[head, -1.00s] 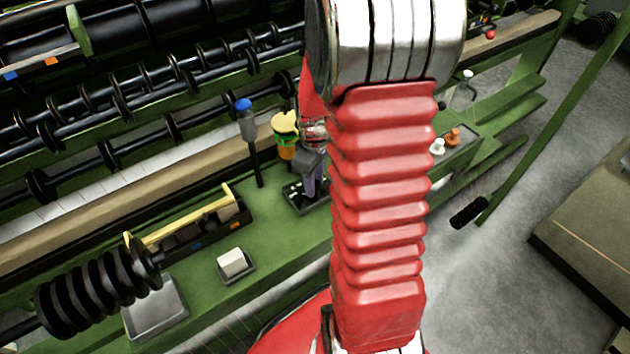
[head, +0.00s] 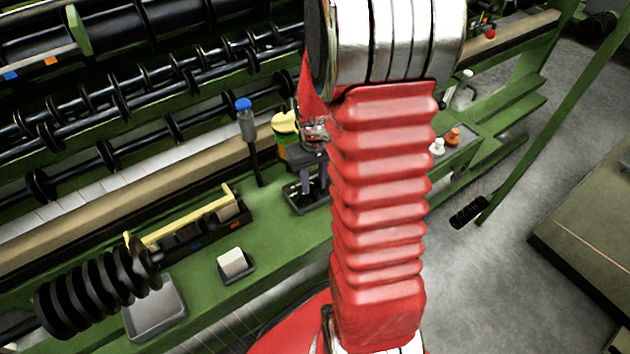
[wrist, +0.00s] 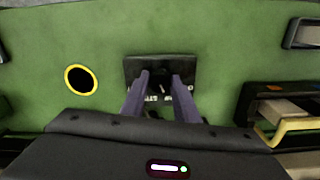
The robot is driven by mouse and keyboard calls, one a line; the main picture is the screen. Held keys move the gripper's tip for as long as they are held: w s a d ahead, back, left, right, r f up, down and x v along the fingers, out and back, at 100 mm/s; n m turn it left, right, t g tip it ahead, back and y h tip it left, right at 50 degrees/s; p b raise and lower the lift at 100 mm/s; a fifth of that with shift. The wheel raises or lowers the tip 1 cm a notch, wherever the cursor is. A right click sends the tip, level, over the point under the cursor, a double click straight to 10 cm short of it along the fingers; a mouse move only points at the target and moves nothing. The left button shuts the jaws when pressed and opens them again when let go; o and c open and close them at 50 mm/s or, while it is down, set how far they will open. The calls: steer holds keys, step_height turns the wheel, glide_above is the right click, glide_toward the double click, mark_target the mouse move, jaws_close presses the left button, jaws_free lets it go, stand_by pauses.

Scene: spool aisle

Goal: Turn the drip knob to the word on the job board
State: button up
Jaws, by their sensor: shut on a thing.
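The drip knob's dark plate (head: 292,198) lies on the green bench, left of my red arm in the head view. In the wrist view the plate (wrist: 160,64) shows pale lettering along its near edge, partly covered and too small to read. My gripper (wrist: 161,82) is over the plate with its two fingers pointing down, shut on the knob. The knob itself is mostly hidden between the fingers. In the head view my gripper (head: 314,190) is partly behind my arm. I cannot make out a job board or its word.
A blue-topped post (head: 246,120) and a yellow-topped container (head: 285,135) stand close by. A yellow-handled tray (head: 190,228), a small white block (head: 232,262) and a grey tray (head: 155,308) lie to the left. A yellow-ringed dark hole (wrist: 81,80) is beside the plate.

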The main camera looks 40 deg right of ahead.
mark_target(314, 184)
steer(key=m, duration=0.4)
steer(key=shift+m, duration=0.3)
steer(key=m, duration=0.4)
steer(key=shift+m, duration=0.3)
steer(key=o, duration=1.1)
steer(key=shift+c, duration=0.2)
step_height(314, 184, up, 14)
steer(key=shift+f, duration=0.1)
